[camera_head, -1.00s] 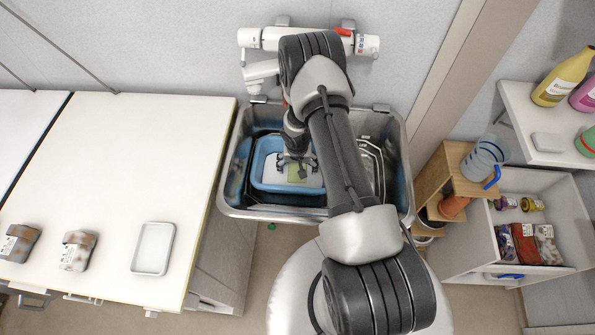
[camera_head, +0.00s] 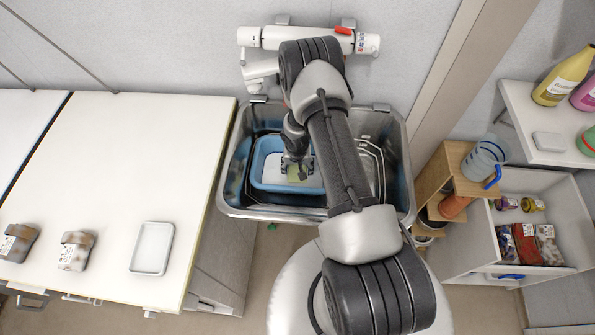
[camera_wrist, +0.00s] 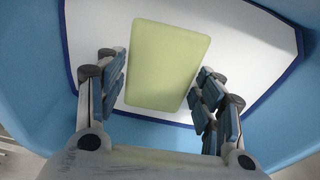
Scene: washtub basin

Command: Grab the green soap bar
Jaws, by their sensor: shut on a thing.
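The green soap bar (camera_wrist: 168,65) is a pale yellow-green rounded block in the wrist view, lying over the white floor of the blue tub (camera_wrist: 35,75). In the head view the soap bar (camera_head: 293,173) shows just below my gripper, inside the blue tub (camera_head: 262,180) in the metal basin. The gripper (camera_head: 297,168) partly covers the bar in the head view. Whether the bar is lifted off the tub floor I cannot tell.
The metal basin (camera_head: 233,207) surrounds the tub, with a wall behind it. A white counter (camera_head: 130,150) at left holds an empty white tray (camera_head: 152,248) and two packages. At right stand a wooden stand (camera_head: 452,158) and an open drawer (camera_head: 560,190).

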